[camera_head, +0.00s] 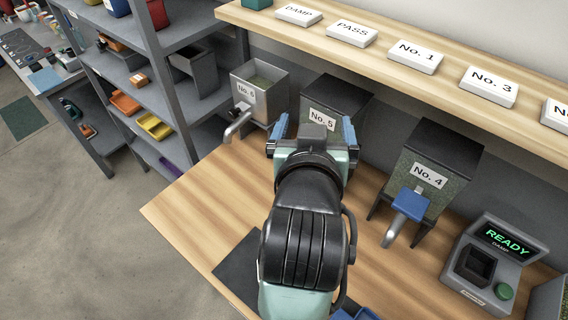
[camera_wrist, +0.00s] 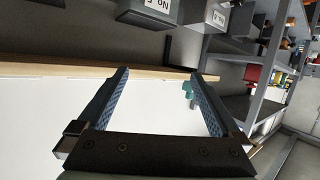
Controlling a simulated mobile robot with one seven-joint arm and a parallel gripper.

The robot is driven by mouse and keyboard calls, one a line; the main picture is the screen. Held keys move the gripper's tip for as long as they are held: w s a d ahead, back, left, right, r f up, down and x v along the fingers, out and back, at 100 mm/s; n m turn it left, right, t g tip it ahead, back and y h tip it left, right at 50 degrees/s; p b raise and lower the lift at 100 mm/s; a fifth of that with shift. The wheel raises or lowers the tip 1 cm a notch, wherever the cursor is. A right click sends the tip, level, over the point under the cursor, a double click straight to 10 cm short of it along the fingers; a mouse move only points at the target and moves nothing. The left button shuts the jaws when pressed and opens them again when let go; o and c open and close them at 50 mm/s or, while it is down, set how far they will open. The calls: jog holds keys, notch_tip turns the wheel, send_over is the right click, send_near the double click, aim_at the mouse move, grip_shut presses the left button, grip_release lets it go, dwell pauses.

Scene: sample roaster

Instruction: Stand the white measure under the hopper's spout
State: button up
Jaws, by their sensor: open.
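I cannot make out the white measure in either view. My gripper (camera_head: 313,130) is open and empty in front of hopper No. 5 (camera_head: 335,95), and its blue-padded fingers also show apart in the wrist view (camera_wrist: 158,76). My gripper and arm hide the lower front of hopper No. 5 and any spout there. Hopper No. 6 (camera_head: 262,84) stands to the left with a grey spout (camera_head: 237,123) pointing down. Hopper No. 4 (camera_head: 432,165) stands to the right, with a blue piece (camera_head: 411,204) above its grey spout (camera_head: 393,231).
A wooden shelf (camera_head: 395,68) with several label blocks runs above the hoppers. A device reading READY (camera_head: 496,260) stands at the right. A dark mat (camera_head: 236,268) lies partly behind my arm. Grey shelving (camera_head: 140,70) with bins is left. The counter's left part (camera_head: 195,205) is clear.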

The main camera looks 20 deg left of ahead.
jog(key=s+a+f+n+g, duration=0.1)
jog(key=s+f+g, duration=0.5)
jog(key=f, duration=0.7)
jog(key=s+a+f+n+g, duration=0.1)
jog(key=s+f+g, duration=0.3)
jog(key=s+f, duration=0.65)
jog(key=shift+h, duration=0.4)
jog(key=shift+w+p+x, duration=0.15)
jog(key=shift+x, duration=3.65)
jog(key=shift+w+p+x, duration=0.15)
jog(key=shift+x, duration=3.65)
jog(key=shift+r, duration=0.15)
